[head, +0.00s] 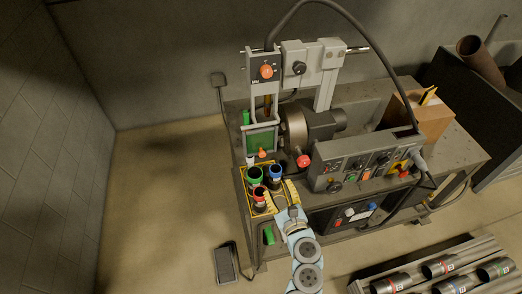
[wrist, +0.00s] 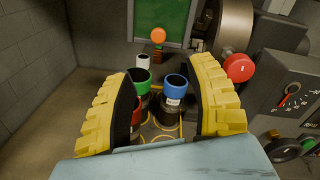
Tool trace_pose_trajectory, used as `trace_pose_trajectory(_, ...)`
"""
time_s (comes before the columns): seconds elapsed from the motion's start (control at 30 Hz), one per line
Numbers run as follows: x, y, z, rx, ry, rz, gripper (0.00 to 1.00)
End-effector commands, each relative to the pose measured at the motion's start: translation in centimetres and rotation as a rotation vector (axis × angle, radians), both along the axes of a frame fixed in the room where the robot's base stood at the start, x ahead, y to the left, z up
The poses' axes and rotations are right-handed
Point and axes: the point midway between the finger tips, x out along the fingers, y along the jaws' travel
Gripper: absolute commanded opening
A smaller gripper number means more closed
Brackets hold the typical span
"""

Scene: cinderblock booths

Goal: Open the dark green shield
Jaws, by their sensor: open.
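The dark green shield (head: 261,139) is a green panel in a pale frame on the machine, left of the round metal chuck. It also shows at the top of the wrist view (wrist: 160,18), cut off by the picture's edge. An orange round knob (wrist: 158,35) sits at its lower part. My gripper (head: 280,196) is open and empty, in front of and below the shield. In the wrist view its yellow ridged fingers (wrist: 162,75) are spread wide, apart from the shield and the knob.
Cups with green (wrist: 140,76), blue (wrist: 175,82) and red rims stand in a yellow-edged holder between my fingers and the shield. A red knob (wrist: 240,67) and a control panel (head: 365,168) are to the right. Open floor lies to the left.

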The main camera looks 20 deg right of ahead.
Motion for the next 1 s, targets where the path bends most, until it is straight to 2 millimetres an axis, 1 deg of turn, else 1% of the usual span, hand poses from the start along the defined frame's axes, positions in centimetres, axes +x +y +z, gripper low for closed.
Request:
trace_pose_trajectory(0.03,-0.5,0.5,-0.3,0.102,-0.015,-0.021,0.56)
trace_pose_trajectory(0.1,-0.9,0.8,-0.7,0.209,-0.035,-0.044,0.56)
trace_pose_trajectory(0.2,-1.3,1.2,-1.0,0.318,-0.062,-0.066,0.56)
trace_pose_trajectory(0.3,-1.5,1.3,-1.2,0.371,-0.074,-0.078,0.56)
trace_pose_trajectory(0.43,-1.0,1.2,-1.2,0.384,-0.079,-0.080,0.56)
trace_pose_trajectory(0.57,0.1,1.2,-1.1,0.381,-0.079,-0.075,0.56)
trace_pose_trajectory(1.0,5.3,0.5,-1.2,0.378,-0.078,-0.076,0.56)
